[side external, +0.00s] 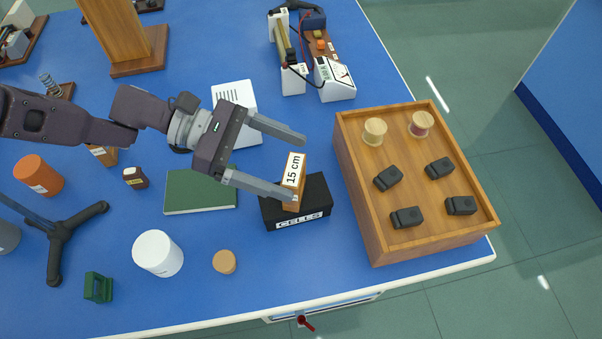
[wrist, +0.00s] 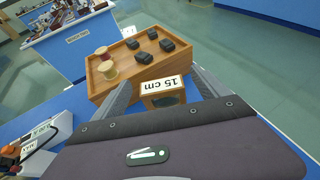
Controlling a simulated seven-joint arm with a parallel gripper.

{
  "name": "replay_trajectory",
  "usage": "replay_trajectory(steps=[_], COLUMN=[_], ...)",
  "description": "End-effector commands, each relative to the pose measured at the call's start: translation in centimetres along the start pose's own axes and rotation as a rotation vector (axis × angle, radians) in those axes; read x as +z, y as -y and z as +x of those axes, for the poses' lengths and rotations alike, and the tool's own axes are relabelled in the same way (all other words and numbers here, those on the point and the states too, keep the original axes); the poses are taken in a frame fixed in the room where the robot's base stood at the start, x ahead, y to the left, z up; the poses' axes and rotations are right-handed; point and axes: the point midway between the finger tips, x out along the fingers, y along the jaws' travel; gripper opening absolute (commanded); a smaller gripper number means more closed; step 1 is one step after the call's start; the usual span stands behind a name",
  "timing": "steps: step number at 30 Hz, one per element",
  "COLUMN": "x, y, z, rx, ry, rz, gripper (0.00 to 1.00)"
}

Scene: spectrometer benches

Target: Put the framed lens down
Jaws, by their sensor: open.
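The framed lens (side external: 293,181) is a wooden block with a white "15 cm" label on its top. It stands on the black box (side external: 313,203) marked "CELLS". In the wrist view the framed lens (wrist: 164,93) shows its label and a dark opening in its wooden frame. My gripper (side external: 301,168) is open, with its two fingers spread wide. In the side view one finger overlaps the lens's near side and the other is well apart from it. I cannot tell whether a finger touches the lens. The lower part of the lens is partly hidden behind that finger.
A wooden tray (side external: 361,201) with two spools and several black clips stands right of the black box. A green book (side external: 201,190), a white jar (side external: 158,253) and a cork disc (side external: 224,262) are to the left. Blue bench shows in front of the box.

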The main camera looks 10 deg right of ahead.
Motion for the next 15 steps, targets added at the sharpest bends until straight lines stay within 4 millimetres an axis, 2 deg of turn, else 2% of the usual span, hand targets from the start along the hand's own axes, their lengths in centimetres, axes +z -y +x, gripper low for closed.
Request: replay_trajectory(steps=[3,6,15], x=[2.3,3.4,3.8], y=[-0.1,-0.1,-0.1], z=[-1.0,-1.5,-1.6], rx=[0.002,0.002,0.002], ry=[-0.002,-0.002,-0.003], rz=[0.000,-0.002,-0.003], gripper=[0.85,0.85,0.85])
